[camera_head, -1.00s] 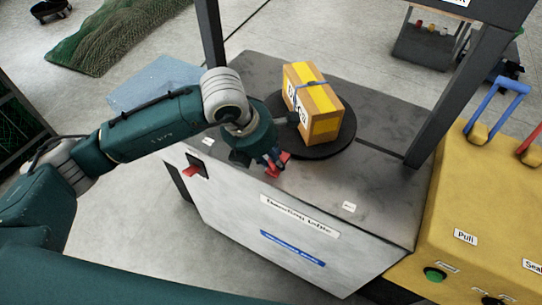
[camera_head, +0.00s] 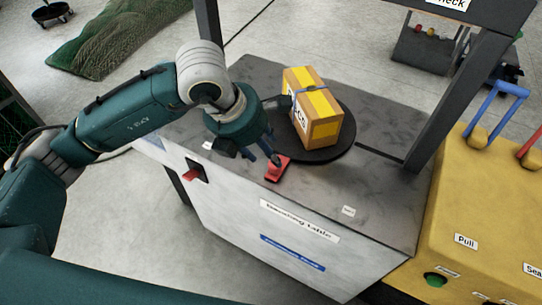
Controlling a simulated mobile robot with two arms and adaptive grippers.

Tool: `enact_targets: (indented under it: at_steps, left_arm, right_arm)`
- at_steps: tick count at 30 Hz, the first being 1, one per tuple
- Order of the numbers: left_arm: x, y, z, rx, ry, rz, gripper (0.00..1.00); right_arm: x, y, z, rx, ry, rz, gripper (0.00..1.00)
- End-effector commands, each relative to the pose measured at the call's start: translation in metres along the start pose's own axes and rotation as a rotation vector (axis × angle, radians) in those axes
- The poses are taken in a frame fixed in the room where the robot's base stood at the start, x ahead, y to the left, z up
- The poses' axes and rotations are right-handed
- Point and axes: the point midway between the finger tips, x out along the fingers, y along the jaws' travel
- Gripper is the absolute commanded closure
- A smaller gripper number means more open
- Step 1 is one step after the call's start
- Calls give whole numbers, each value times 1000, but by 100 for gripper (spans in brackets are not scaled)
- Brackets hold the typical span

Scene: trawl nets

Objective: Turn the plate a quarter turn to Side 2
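The dark round plate (camera_head: 340,150) lies on the grey table top (camera_head: 375,190). A cardboard box (camera_head: 325,134) with yellow patches and a blue strap stands upright on it, with lettering on its left face. A small red piece (camera_head: 277,170) lies on the table top just left of the plate. My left gripper (camera_head: 264,157) points down beside the red piece, its fingertips close to it; I cannot tell whether they touch it or how far they are apart. It is left of the plate and box. My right gripper is not in view.
Dark posts rise at the table's back left (camera_head: 208,25) and right (camera_head: 465,85). A yellow cabinet (camera_head: 475,210) with blue and red handles stands at the right. A red switch (camera_head: 191,176) is on the table's front. The table's front right is clear.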

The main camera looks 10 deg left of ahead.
Motion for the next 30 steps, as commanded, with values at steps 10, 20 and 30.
enact_targets:
  at_steps: [10, 20, 30]
  left_arm:
    - [-51, 0, 1, 1, -3, 2, 54]
    - [-55, 0, 1, 0, -2, 1, 54]
    - [-47, -131, 32, -36, -179, -529, 100]
  right_arm:
    - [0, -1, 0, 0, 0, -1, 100]
    - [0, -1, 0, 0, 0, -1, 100]
    - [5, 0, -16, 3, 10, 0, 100]
